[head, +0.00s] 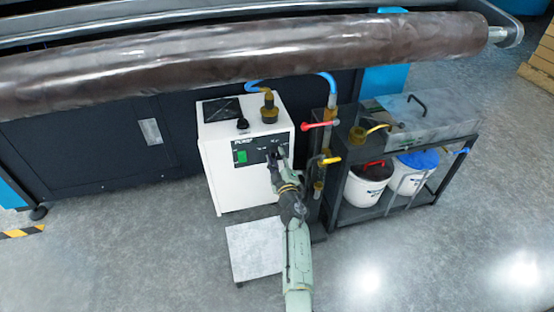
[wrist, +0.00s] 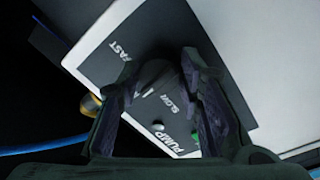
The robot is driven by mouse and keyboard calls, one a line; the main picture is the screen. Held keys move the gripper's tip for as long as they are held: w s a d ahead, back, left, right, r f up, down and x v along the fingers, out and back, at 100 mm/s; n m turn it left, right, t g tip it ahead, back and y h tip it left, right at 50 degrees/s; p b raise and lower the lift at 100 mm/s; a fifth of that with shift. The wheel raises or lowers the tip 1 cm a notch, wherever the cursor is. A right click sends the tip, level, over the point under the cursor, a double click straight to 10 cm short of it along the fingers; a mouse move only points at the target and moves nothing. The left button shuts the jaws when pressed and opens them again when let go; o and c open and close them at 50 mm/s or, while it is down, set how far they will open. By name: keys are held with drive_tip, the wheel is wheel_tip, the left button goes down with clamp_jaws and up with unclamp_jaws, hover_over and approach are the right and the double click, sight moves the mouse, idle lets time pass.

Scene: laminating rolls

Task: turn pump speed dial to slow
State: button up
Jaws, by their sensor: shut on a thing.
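The pump (head: 225,180) is a white box with a black front panel. In the wrist view the panel (wrist: 95,62) reads FAST, SLOW and PUMP, tilted in the picture. The dark speed dial (wrist: 156,76) sits between my fingers, near the SLOW label (wrist: 170,102). A small pale mark shows at the dial's lower left, between FAST and SLOW; its exact setting is hard to tell. My gripper (wrist: 154,70) is shut on the dial, with one finger on each side. In the head view my gripper (head: 274,157) reaches the panel's right part and hides the dial.
A green switch (head: 241,156) is left on the panel. Red (head: 318,125) and yellow (head: 331,160) valve handles stand close right of my gripper. A dark cart (head: 385,209) holds white buckets. A large brown roll (head: 240,55) spans above.

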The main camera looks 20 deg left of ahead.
drive_tip(key=n, duration=0.5)
drive_tip(key=n+y+b, duration=0.1)
drive_tip(key=n, duration=0.5)
drive_tip(key=shift+r+g, duration=0.1)
drive_tip(key=shift+g, duration=0.3)
drive_tip(key=shift+n, duration=0.5)
drive_tip(key=o, duration=1.2)
drive_tip(key=shift+d, duration=0.1)
drive_tip(key=shift+r, duration=0.1)
